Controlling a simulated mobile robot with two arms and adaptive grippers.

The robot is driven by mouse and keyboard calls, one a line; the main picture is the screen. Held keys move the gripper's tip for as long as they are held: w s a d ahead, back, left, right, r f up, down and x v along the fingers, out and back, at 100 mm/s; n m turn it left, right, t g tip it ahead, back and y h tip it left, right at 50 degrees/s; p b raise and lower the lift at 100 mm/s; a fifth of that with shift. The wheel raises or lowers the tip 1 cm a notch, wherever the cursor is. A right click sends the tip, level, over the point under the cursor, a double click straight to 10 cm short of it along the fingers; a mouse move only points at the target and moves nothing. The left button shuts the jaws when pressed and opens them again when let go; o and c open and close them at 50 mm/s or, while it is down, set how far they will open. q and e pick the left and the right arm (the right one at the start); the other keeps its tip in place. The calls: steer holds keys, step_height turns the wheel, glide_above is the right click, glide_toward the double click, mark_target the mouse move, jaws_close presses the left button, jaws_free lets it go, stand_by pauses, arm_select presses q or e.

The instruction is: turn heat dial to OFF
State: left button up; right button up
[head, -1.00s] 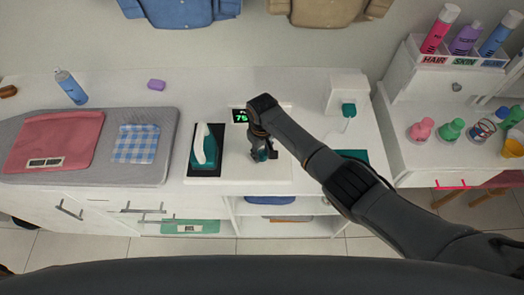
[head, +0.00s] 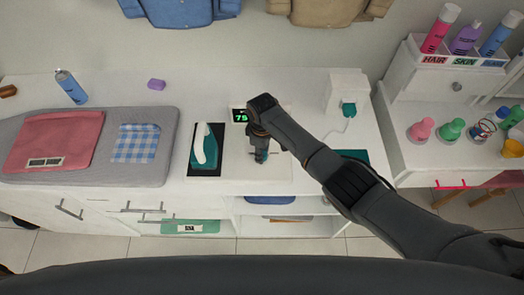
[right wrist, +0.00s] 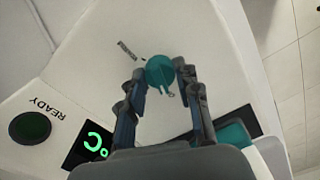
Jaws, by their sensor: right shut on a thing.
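The teal heat dial (right wrist: 161,71) is on a white panel in the right wrist view. Short dark marks lie on the panel beside it. My right gripper (right wrist: 163,76) has a finger on each side of the dial and is shut on it. In the head view the right gripper (head: 261,155) reaches down onto the white unit (head: 278,176), and its fingers largely hide the dial. A black display (head: 240,116) behind it shows green digits that look like 75. My left gripper is not in view.
A teal and white iron (head: 207,148) stands on a dark pad just left of the unit. The ironing board (head: 100,172) with folded cloths is farther left. A white dispenser-like box (head: 347,88) stands at the back right. A READY lamp (right wrist: 30,127) looks dark green.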

stand_by(0.3)
steer(key=o, duration=1.2)
steer(key=shift+c, duration=0.2)
steer(key=shift+r, duration=0.2)
step_height(320, 180, up, 12)
steer(key=shift+f, duration=0.15)
